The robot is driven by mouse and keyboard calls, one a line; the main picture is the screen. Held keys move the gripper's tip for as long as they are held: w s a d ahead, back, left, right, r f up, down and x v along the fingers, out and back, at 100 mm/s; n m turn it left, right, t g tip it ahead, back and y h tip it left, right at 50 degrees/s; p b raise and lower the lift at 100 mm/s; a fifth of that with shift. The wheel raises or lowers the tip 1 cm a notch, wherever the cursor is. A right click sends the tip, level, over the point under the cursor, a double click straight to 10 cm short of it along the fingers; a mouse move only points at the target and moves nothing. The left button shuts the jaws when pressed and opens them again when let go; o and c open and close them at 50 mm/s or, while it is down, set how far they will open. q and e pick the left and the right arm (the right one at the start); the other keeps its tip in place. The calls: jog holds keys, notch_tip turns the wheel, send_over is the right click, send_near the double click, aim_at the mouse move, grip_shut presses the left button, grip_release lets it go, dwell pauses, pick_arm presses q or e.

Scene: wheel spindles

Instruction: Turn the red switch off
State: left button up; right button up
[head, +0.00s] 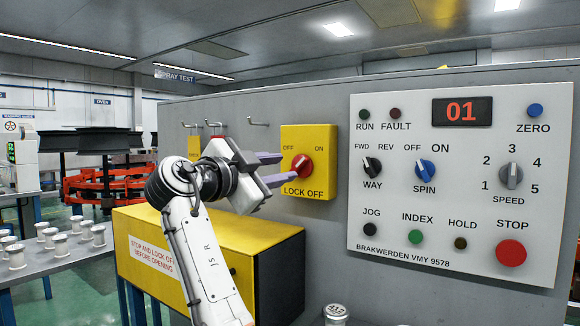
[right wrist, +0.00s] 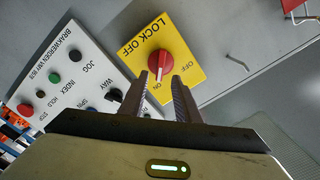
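The red switch (head: 302,166) is a rotary knob on a yellow plate (head: 321,150) marked OFF, ON and LOCK OFF. In the right wrist view the red switch (right wrist: 168,58) has its grip bar pointing toward the ON mark. My right gripper (head: 289,173) is open in front of the knob, fingers pointing at the plate. In the right wrist view the fingertips of my right gripper (right wrist: 164,80) are on either side of the bar's lower end. I cannot tell whether they touch it. My left gripper is not in view.
A control panel (head: 455,272) with knobs and buttons is right of the plate. A yellow box (head: 205,220) juts out below my right gripper. Hooks (head: 257,122) are on the grey wall to the left. Several white spindles (head: 60,245) stand on a table at far left.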

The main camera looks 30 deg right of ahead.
aim_at(297, 166)
jog(key=x, duration=0.5)
jog(key=shift+w+d, duration=0.1)
jog(key=shift+d, duration=0.05)
grip_shut()
